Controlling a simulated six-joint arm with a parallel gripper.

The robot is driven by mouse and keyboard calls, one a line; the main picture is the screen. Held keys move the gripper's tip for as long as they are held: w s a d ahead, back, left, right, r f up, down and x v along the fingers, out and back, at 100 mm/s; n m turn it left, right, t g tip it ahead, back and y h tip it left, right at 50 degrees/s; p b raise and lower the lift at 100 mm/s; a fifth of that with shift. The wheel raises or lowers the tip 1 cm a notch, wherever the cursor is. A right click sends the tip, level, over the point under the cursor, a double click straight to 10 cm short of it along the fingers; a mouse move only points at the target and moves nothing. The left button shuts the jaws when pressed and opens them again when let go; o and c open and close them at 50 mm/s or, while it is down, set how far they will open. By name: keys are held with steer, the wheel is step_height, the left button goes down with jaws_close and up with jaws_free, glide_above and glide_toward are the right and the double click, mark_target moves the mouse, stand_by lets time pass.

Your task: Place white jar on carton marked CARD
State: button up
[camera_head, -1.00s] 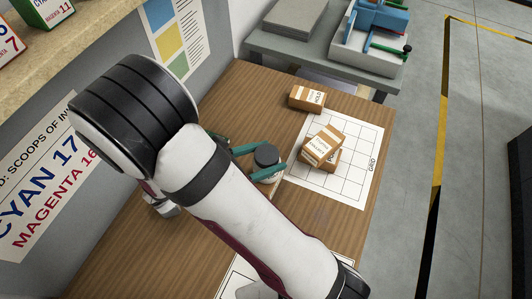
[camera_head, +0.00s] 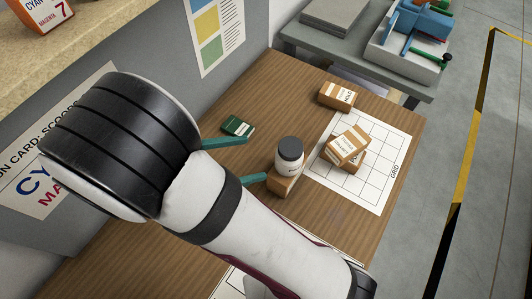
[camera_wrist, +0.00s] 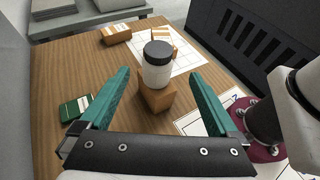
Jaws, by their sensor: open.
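The white jar (camera_head: 290,166) with a dark grey lid stands upright on a small brown carton (camera_head: 281,186) near the grid's left edge. In the wrist view the jar (camera_wrist: 156,75) also rests on that carton (camera_wrist: 157,98). I cannot read the carton's marking. My gripper (camera_head: 254,159) is open, its teal fingers spread wide. In the wrist view the gripper (camera_wrist: 158,72) has one finger on each side of the jar's line, with clear gaps. In the head view the fingertips are left of the jar, apart from it. My arm hides part of the table.
Two stacked cartons (camera_head: 347,144) stand on the white grid sheet (camera_head: 379,180). Another carton (camera_head: 337,96) lies behind them. A dark green box (camera_head: 238,126) lies near the upper finger. A grey bench (camera_head: 330,45) with a tray stands beyond the table.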

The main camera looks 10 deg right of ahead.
steer(key=s+d+r+m+g+y, duration=0.1)
steer(key=s+m+y, duration=0.5)
steer(key=m, duration=0.7)
steer(key=s+d+r+m+g+y, duration=0.2)
steer(key=s+m+y, duration=0.5)
steer(key=m, duration=0.6)
steer(key=shift+d+r+y, duration=0.4)
steer(key=shift+d+y, duration=0.35)
steer(key=shift+y, duration=0.15)
